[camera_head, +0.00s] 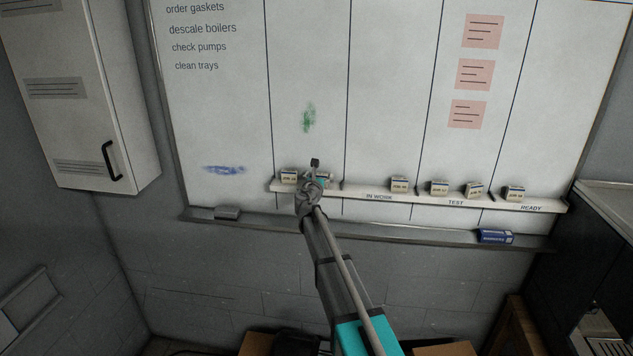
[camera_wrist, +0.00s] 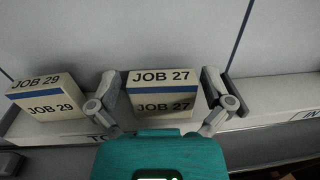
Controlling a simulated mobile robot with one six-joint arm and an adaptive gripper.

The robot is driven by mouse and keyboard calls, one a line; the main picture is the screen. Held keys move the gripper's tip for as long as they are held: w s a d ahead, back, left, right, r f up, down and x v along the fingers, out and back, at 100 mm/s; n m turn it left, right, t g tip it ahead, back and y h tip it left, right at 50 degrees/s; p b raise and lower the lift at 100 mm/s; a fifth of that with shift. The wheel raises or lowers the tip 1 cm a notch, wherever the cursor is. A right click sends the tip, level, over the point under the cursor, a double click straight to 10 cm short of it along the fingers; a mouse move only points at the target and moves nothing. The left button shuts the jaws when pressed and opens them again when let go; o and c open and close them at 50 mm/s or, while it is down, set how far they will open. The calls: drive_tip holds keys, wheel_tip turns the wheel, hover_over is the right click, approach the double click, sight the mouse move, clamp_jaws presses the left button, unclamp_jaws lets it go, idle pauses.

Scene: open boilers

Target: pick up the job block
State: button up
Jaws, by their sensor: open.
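In the wrist view, a cream block (camera_wrist: 162,92) marked JOB 27, with a blue stripe, sits on the white ledge between the two fingers of my gripper (camera_wrist: 164,93). The fingers are open, one on each side of it, with a small gap visible on the right; contact on the left is hard to tell. A similar block (camera_wrist: 45,97) marked JOB 29 sits just left of the left finger. In the head view, my gripper (camera_head: 316,176) is at the ledge and mostly hides JOB 27; the JOB 29 block (camera_head: 289,177) shows to its left.
The ledge (camera_head: 350,189) runs along a whiteboard (camera_head: 390,80). Several more blocks stand right of my gripper, including one above IN WORK (camera_head: 399,184) and one near READY (camera_head: 513,193). A lower tray holds an eraser (camera_head: 227,213) and a blue box (camera_head: 495,237).

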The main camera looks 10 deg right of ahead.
idle(0.6)
drive_tip(key=c, duration=0.9)
drive_tip(key=shift+r, duration=0.15)
drive_tip(key=shift+r+p, duration=1)
drive_tip(key=shift+p, duration=0.1)
drive_tip(key=s+d+r+p, duration=0.1)
drive_tip(key=s+r+p, duration=0.2)
drive_tip(key=s, duration=0.1)
drive_tip(key=s+r+p, duration=0.4)
drive_tip(key=s, duration=0.1)
drive_tip(key=s+d+r+p, duration=0.1)
drive_tip(key=s+r+p, duration=0.2)
drive_tip(key=s, duration=0.1)
drive_tip(key=shift+s+d+r+p, duration=0.3)
drive_tip(key=shift+s+r+p, duration=0.05)
drive_tip(key=shift+r+p, duration=0.05)
